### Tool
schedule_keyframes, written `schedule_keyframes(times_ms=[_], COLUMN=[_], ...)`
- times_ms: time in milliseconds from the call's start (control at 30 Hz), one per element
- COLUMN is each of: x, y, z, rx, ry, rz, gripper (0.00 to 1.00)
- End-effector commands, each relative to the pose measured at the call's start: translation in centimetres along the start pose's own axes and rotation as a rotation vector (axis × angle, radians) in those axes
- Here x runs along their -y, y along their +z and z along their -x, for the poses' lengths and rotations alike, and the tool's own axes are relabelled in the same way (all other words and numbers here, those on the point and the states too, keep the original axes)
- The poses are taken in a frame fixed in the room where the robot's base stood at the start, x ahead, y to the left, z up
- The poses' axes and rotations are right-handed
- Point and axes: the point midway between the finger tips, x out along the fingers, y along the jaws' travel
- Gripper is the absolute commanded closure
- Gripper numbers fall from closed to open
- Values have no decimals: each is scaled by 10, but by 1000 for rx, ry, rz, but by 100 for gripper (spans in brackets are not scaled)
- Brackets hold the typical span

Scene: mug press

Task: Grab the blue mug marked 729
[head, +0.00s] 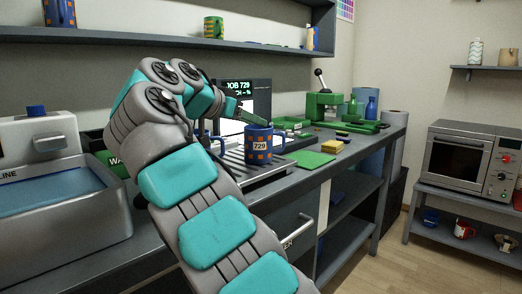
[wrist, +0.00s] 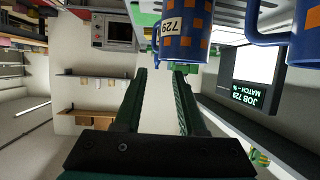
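The blue mug marked 729 (head: 265,137), with orange squares and a white label, stands upright on a grey slatted rack (head: 258,176) on the counter. In the wrist view, which is upside down, the mug (wrist: 186,38) is at top centre, just beyond the fingertips. My gripper (wrist: 161,74) is open, with nothing between its two dark green fingers. In the head view my gripper (head: 252,113) is just above and behind the mug, partly hidden by my arm. I cannot tell whether a finger touches the mug. Another blue mug (wrist: 304,40) is cut off at the wrist view's right edge.
A screen reading JOB 729 (head: 239,89) stands behind the rack. A green press (head: 324,102), a green mat (head: 311,158) and a yellow sponge (head: 332,146) are to the right. A shelf (head: 170,38) hangs above.

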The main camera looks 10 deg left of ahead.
Motion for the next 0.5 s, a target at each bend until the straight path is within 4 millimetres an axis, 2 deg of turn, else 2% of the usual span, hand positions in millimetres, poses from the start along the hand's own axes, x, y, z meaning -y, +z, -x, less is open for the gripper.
schedule_keyframes(times_ms=[167,500], x=[0,0], y=[3,6], z=[-13,-53], rx=[1,3], ry=[1,3], rz=[4,5], gripper=[60,60])
